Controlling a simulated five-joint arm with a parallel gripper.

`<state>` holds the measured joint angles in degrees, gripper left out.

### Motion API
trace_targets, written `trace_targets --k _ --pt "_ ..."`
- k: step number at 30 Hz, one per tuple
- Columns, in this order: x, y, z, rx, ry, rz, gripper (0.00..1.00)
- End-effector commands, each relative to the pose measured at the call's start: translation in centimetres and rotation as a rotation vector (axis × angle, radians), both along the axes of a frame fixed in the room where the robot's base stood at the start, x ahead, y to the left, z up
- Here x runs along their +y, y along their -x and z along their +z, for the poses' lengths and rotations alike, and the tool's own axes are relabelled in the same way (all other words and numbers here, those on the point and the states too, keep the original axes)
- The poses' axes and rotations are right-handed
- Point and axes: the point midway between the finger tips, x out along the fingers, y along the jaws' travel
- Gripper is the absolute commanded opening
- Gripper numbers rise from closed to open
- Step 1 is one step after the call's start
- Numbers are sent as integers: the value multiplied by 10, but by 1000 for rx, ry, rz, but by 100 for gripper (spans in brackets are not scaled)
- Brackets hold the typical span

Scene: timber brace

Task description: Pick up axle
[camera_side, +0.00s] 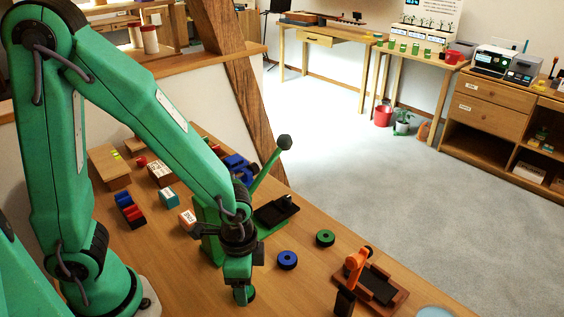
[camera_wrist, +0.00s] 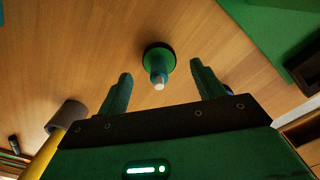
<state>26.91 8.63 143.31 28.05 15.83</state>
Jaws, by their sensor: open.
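A small upright piece with a dark round base, a green body and a pale tip, which looks like the axle (camera_wrist: 157,60), stands on the wooden table. In the wrist view it is between and slightly beyond the tips of my gripper (camera_wrist: 161,70). The jaws are open, one on each side of it, with a gap showing. In the side view my gripper (camera_side: 241,278) points down, close above the table. A green round part (camera_side: 245,295) shows just under it, partly hidden by the fingers.
A blue wheel (camera_side: 287,260) and a green wheel (camera_side: 325,238) lie to the right. An orange lever fixture (camera_side: 372,283) stands farther right. A green press with a dark tray (camera_side: 275,210) is behind my gripper. Coloured blocks (camera_side: 130,210) lie to the left.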

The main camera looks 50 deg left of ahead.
Motion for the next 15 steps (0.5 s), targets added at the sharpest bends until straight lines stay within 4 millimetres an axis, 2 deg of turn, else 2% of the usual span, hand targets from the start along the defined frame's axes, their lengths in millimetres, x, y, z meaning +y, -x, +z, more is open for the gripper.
trace_targets --k 7,15 --pt "1 1 -22 3 -1 0 68" --pt "0 1 -29 0 0 0 68"
